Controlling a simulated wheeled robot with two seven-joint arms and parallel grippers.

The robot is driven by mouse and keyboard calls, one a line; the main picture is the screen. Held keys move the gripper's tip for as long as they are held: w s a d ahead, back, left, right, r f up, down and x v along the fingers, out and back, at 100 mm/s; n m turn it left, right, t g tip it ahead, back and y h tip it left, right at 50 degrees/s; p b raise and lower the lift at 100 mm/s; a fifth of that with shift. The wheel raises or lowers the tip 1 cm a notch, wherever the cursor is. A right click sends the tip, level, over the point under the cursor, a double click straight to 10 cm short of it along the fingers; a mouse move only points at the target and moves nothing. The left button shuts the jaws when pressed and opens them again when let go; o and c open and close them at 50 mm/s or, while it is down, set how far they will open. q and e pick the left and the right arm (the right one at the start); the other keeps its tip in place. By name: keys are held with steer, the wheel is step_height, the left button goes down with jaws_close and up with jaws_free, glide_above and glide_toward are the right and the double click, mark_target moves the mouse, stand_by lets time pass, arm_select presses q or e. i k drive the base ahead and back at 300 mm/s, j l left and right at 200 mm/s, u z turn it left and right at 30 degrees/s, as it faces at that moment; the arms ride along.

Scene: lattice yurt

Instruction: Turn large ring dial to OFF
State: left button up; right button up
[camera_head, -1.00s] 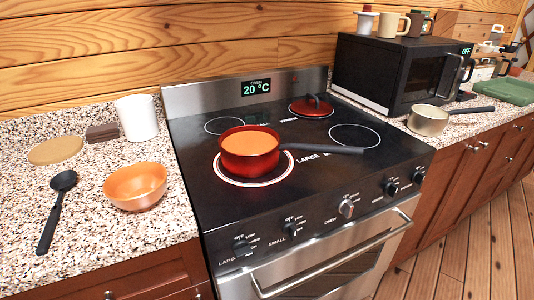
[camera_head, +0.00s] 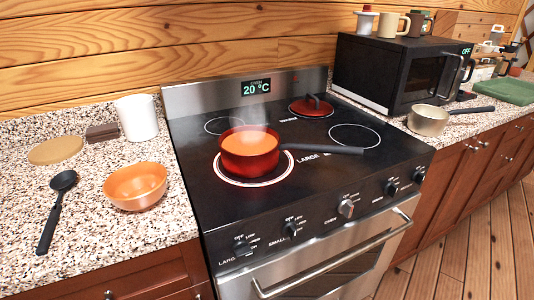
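The large ring dial (camera_head: 241,247) is a black knob at the far left of the stove's front panel, beside the printed word "LARGE". Where its pointer stands is too small to tell. The large ring (camera_head: 224,171) shows a glowing rim at the front left of the black cooktop. A red pot (camera_head: 249,158) with orange soup and a dark handle sits on this ring, and steam rises from it. Neither of my grippers is in view.
Further dials (camera_head: 346,208) line the panel above the oven handle (camera_head: 330,262). An orange bowl (camera_head: 136,187) and black ladle (camera_head: 57,205) lie on the left counter. A small saucepan (camera_head: 428,120) stands near the microwave (camera_head: 395,72).

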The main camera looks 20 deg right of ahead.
mark_target(242, 249)
steer(key=k+l, duration=0.15)
steer(key=l, duration=0.35)
steer(key=k+l+u, duration=0.15)
steer(key=l, duration=0.35)
steer(key=k+l, duration=0.25)
steer(key=l, duration=0.2)
steer(key=k+l+u, duration=0.15)
steer(key=l, duration=0.35)
steer(key=k+l, duration=0.25)
steer(key=l, duration=0.2)
steer(key=k+l+u, duration=0.1)
steer(key=k+l, duration=0.15)
steer(key=l, duration=0.15)
steer(key=k+l+u, duration=0.1)
steer(key=k+l, duration=0.15)
steer(key=l, duration=0.2)
steer(key=k+l, duration=0.25)
steer(key=l, duration=0.15)
steer(key=u, duration=0.05)
